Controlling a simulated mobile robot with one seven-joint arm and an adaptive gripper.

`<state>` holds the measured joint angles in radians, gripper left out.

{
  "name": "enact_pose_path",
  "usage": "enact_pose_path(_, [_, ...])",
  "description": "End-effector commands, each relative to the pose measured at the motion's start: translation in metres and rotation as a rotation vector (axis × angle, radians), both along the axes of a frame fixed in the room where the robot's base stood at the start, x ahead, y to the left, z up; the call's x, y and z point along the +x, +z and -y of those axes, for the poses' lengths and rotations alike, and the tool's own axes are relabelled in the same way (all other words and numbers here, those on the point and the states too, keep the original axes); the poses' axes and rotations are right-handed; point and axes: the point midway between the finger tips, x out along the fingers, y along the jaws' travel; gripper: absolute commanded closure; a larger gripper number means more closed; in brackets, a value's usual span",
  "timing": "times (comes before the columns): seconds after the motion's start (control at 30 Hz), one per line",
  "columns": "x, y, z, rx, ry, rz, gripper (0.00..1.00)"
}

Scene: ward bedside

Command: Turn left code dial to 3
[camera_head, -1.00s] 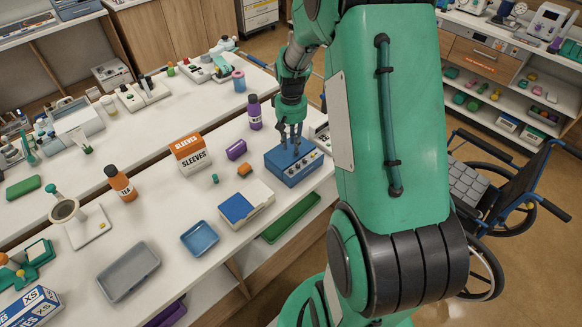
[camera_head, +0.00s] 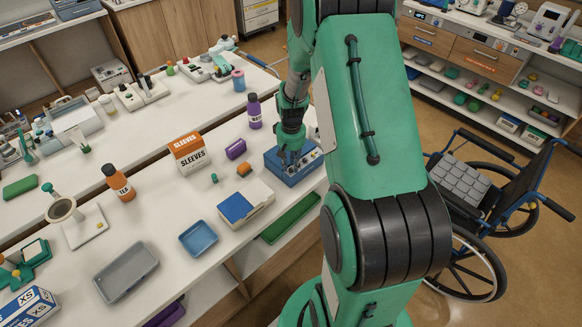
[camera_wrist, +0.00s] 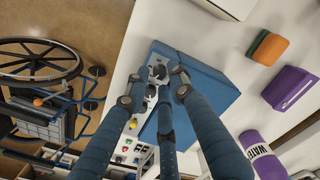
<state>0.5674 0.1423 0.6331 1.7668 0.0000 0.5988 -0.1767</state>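The blue box with the code dials (camera_head: 312,163) stands near the front edge of the white counter in the head view. The wrist view shows the blue box (camera_wrist: 214,92) close up, with a silver panel (camera_wrist: 157,62) carrying small dials along one side. My gripper (camera_head: 290,158) is at the left part of the box's panel, pointing down. In the wrist view my gripper (camera_wrist: 156,82) has its fingers apart, around or just above a dial. Contact is unclear. The fingers partly cover the panel, and the dial numbers are too small to read.
A purple block (camera_head: 236,149), an orange block (camera_head: 244,169) and a purple bottle (camera_head: 254,111) stand near the box. A white and blue box (camera_head: 258,200) and a blue tray (camera_head: 199,239) lie nearer the front. A wheelchair (camera_head: 490,190) stands on the floor at right.

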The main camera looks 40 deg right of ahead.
Motion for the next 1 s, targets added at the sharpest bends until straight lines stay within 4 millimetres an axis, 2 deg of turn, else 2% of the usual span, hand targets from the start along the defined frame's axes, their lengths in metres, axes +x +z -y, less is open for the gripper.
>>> enact_pose_path(0.17, [-0.0001,-0.0091,0.0000,0.000,0.000,0.000,0.76])
enact_pose_path(0.47, [-0.0002,-0.0101,-0.0002,0.000,0.000,0.000,0.76])
enact_pose_path(0.6, [-0.0003,-0.0100,-0.0001,0.000,0.000,0.000,1.00])
enact_pose_path(0.83, [-0.0004,-0.0098,-0.0002,0.000,-0.012,-0.001,1.00])
enact_pose_path(1.0, [-0.0003,-0.0093,-0.0005,0.000,-0.083,-0.001,1.00])
